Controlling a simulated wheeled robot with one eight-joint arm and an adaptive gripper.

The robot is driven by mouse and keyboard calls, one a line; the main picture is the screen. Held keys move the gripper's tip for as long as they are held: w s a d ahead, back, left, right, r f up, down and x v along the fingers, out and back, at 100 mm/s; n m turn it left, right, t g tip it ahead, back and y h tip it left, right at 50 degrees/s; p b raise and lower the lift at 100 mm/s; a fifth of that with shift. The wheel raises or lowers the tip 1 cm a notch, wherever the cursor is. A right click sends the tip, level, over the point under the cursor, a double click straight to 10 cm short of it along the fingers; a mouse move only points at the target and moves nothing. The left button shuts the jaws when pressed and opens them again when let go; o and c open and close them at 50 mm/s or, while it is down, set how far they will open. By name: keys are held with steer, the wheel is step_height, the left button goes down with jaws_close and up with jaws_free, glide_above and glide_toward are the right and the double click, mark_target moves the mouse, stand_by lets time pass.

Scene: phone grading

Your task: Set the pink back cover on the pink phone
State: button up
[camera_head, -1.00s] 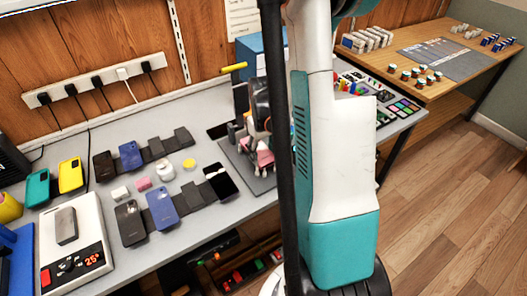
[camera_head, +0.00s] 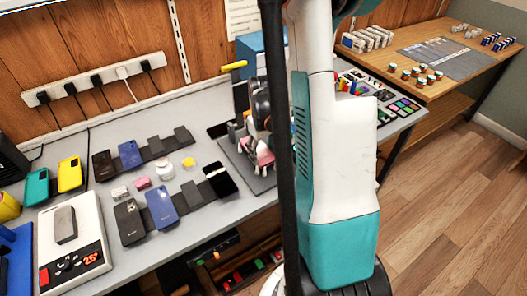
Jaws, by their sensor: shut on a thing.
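My gripper (camera_head: 258,143) is low over a dark grey mat (camera_head: 262,183) near the middle of the bench, partly behind my dark column. A pink piece (camera_head: 264,157) shows at the gripper's fingers; the fingers are shut on it. It looks like the pink back cover, but it is small and partly hidden. The pink phone cannot be made out apart from it, so I cannot tell whether the two touch.
Several phones, including a blue one (camera_head: 161,208), lie on dark stands to the left. A white scale (camera_head: 72,246), a white jar (camera_head: 161,165) and a pink block (camera_head: 143,183) stand there too. A wooden table (camera_head: 455,75) is at the back right.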

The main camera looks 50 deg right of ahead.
steer(key=shift+f, duration=0.1)
steer(key=o, duration=0.9)
steer(key=shift+o, duration=0.2)
steer(key=o, duration=0.4)
steer(key=shift+r+p, duration=0.45)
steer(key=shift+r, duration=0.25)
step_height(320, 180, up, 7)
steer(key=p, duration=0.4)
steer(key=shift+p, duration=0.35)
stand_by(0.8)
